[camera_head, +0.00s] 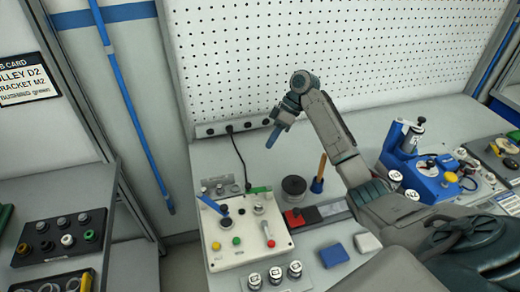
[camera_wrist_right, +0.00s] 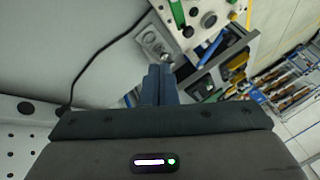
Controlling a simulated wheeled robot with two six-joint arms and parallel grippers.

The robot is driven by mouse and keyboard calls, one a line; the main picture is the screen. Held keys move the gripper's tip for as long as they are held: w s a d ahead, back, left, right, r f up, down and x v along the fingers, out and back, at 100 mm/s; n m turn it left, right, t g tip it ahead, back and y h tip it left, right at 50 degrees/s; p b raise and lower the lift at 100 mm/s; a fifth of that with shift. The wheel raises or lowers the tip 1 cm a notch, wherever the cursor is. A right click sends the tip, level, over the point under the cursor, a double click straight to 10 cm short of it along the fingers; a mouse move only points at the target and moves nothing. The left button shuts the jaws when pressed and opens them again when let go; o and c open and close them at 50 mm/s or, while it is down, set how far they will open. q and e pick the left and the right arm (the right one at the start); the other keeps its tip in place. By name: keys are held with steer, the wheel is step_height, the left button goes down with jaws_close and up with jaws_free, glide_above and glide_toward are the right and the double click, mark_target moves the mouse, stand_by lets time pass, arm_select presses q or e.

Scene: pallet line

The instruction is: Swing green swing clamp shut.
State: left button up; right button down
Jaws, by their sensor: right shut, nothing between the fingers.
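A white fixture plate (camera_head: 225,262) stands on the bench. A small green part (camera_head: 258,190), which looks like the green swing clamp's arm, lies at its back edge; it also shows as a green bar (camera_wrist_right: 177,12) at the top of the right wrist view. I cannot tell from these views how far it is swung. My right gripper (camera_head: 272,138) is shut and empty, in the air above and behind the plate, fingers pointing down. Its blue fingers (camera_wrist_right: 158,76) are together in the wrist view, apart from the green bar. My left gripper is not in view.
A blue lever (camera_head: 212,205) and coloured knobs sit on the plate. A grey tray (camera_head: 218,184) and black cable (camera_head: 238,155) lie behind it. A dark round piece (camera_head: 294,186) and a wooden-handled tool (camera_head: 320,172) stand to its right. A pegboard (camera_head: 330,50) rises behind.

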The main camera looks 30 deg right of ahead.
steer(key=s+a+f, duration=0.1)
steer(key=a+f, duration=0.1)
steer(key=s+a+f+b, duration=0.1)
steer(key=a+f, duration=0.2)
steer(key=s+a+f+b, duration=0.1)
steer(key=a+f, duration=0.1)
steer(key=a, duration=0.1)
steer(key=shift+f, duration=0.4)
steer(key=shift+w+f, duration=0.1)
steer(key=shift+f, duration=0.05)
steer(key=shift+d, duration=0.1)
